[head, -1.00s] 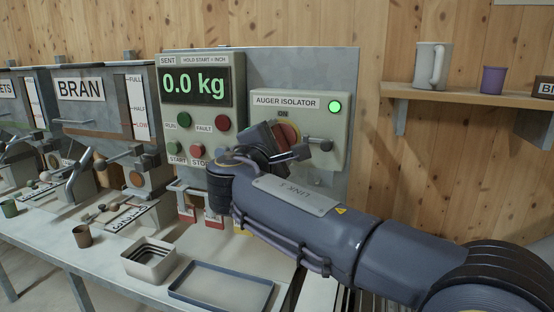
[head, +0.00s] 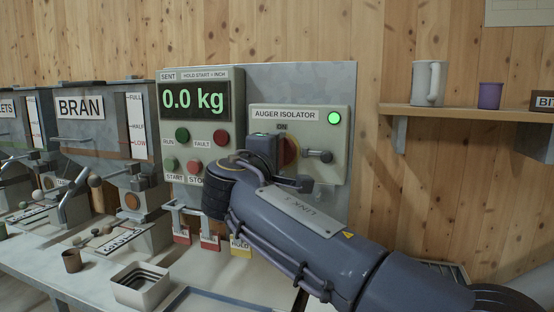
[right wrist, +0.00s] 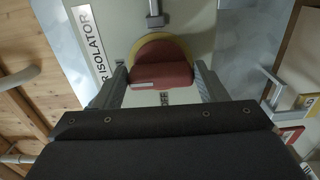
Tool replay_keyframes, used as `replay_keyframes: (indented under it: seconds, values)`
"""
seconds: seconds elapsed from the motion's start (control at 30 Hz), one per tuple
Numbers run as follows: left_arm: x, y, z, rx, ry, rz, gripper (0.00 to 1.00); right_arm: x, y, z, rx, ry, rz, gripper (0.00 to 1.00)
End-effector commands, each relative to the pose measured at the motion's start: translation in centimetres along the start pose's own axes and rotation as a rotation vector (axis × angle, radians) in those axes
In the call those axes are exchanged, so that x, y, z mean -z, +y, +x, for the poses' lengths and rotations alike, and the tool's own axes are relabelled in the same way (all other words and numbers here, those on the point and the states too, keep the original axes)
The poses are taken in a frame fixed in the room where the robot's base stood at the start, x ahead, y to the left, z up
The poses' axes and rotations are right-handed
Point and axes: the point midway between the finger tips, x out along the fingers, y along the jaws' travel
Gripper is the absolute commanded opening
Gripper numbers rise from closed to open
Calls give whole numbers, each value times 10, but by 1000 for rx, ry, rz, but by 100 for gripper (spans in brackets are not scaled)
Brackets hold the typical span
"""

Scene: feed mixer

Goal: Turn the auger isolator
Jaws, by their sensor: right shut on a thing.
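The auger isolator is a grey-green box (head: 333,135) on the metal panel, with a lit green lamp (head: 334,118) at its upper right. Its red knob (head: 291,151) sits below the ON mark, partly hidden by my gripper in the head view. In the right wrist view the red knob (right wrist: 163,75) stands on a yellow disc (right wrist: 163,42), between my two fingers. My right gripper (right wrist: 163,84) is shut on the knob; it also shows at the box in the head view (head: 277,150). My left gripper is out of view.
A control box (head: 201,122) reading 0.0 kg stands left of the isolator. A latch rod (head: 318,156) sticks out right of the knob. Tagged padlocks (head: 210,241) hang below. A cup (head: 72,261) and a square tin (head: 141,286) stand on the bench.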

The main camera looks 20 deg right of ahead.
Motion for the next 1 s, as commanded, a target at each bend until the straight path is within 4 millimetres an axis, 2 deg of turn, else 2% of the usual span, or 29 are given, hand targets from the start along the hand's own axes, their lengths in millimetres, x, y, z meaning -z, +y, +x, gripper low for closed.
replay_keyframes:
  seconds: [0.27,0.3,0.47,0.77,0.87,1.0]
  values:
    - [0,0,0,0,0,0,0,0,-2,0,4,0,4,43]
    - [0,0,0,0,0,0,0,0,-2,0,4,0,4,68]
    - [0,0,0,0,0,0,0,0,-1,0,3,0,3,87]
    - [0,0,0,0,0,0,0,0,0,-2,2,1,3,87]
    - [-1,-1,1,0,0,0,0,1,0,-12,1,3,4,87]
    - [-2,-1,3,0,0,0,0,1,-1,-37,1,5,4,87]
